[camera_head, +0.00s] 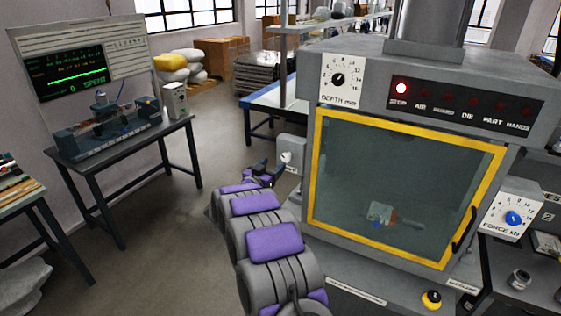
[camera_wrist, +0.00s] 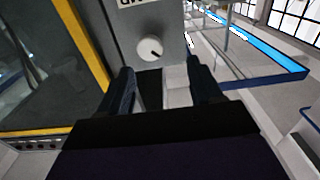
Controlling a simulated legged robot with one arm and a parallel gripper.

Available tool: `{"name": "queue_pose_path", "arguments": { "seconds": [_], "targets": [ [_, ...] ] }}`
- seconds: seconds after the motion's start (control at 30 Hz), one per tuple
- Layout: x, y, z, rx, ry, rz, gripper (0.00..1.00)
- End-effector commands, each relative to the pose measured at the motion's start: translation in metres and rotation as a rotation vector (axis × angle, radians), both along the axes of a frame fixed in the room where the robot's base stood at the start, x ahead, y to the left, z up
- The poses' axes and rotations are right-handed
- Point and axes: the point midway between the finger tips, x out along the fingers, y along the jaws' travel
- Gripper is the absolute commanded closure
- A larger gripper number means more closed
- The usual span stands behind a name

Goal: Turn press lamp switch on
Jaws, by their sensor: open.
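A grey box (camera_head: 292,150) is fixed to the left side of the press and carries a round white knob (camera_head: 286,157). In the wrist view the knob (camera_wrist: 151,49) has a short dark mark at its lower right, and part of an upside-down label shows at the top edge. My gripper (camera_head: 268,174) is just left of and below the knob in the head view. In the wrist view my gripper (camera_wrist: 164,78) is open and empty, its dark fingers apart. The knob lies ahead, between and beyond the fingertips, with no contact visible.
The press window (camera_head: 400,180) has a yellow frame beside my arm. A blue-edged table (camera_head: 268,105) stands behind. A bench with a monitor (camera_head: 68,76) is at left; the floor between is clear.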

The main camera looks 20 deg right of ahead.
Motion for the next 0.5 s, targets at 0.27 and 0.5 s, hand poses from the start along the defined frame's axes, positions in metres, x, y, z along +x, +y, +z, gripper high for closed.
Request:
{"name": "queue_pose_path", "arguments": {
  "seconds": [0.27, 0.5],
  "targets": [
    [0.024, -0.05, -0.002, 0.015, -0.001, -0.005, 0.35],
    [0.033, -0.049, -0.001, 0.006, 0.001, -0.002, 0.35]
  ]
}}
